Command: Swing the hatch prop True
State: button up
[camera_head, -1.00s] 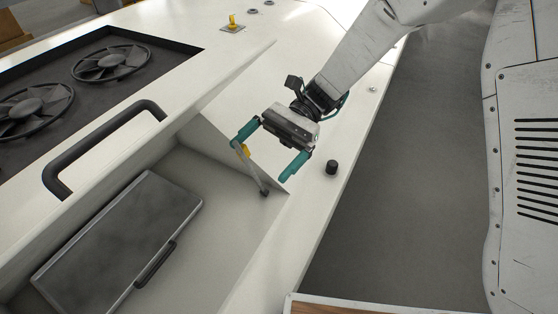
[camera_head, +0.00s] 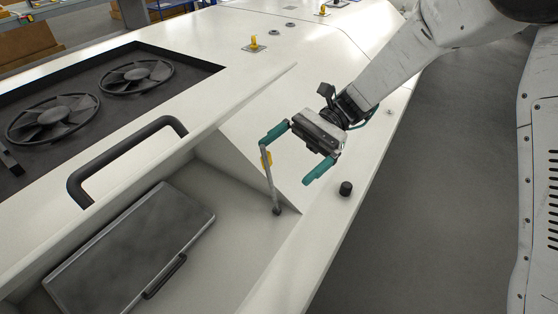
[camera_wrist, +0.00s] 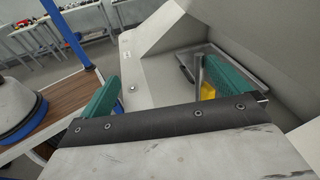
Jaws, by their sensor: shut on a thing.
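The hatch prop (camera_head: 271,188) is a thin grey rod with a yellow tab, standing nearly upright from a dark pivot on the rim of the open bay. The hatch (camera_head: 215,105) is a raised pale panel with a black handle (camera_head: 125,155). My gripper (camera_head: 284,163) has teal fingers that stand wide apart, with the prop's upper part between them, against one finger. In the wrist view the prop (camera_wrist: 198,75) and its yellow tab (camera_wrist: 207,91) lie just beside the right finger. Whether the prop touches the hatch is not clear.
A grey case (camera_head: 130,250) lies inside the bay. A black knob (camera_head: 345,188) stands on the rim near my gripper. Two fans (camera_head: 135,77) sit in a recess at the left. The floor (camera_head: 440,200) right of the duct is clear.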

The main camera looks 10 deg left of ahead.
jog(key=d, duration=0.2)
jog(key=d+r, duration=0.1)
jog(key=shift+w+d+r+g, duration=0.1)
jog(key=shift+d+g, duration=0.2)
jog(key=shift+d, duration=0.1)
jog(key=c, duration=1)
jog(key=shift+w+a+r, duration=0.15)
jog(key=shift+w+r, duration=0.05)
jog(key=shift+w, duration=0.7)
jog(key=shift+w+a+r, duration=0.1)
jog(key=shift+w+r, duration=0.1)
jog(key=shift+w, duration=0.7)
jog(key=shift+c, duration=0.2)
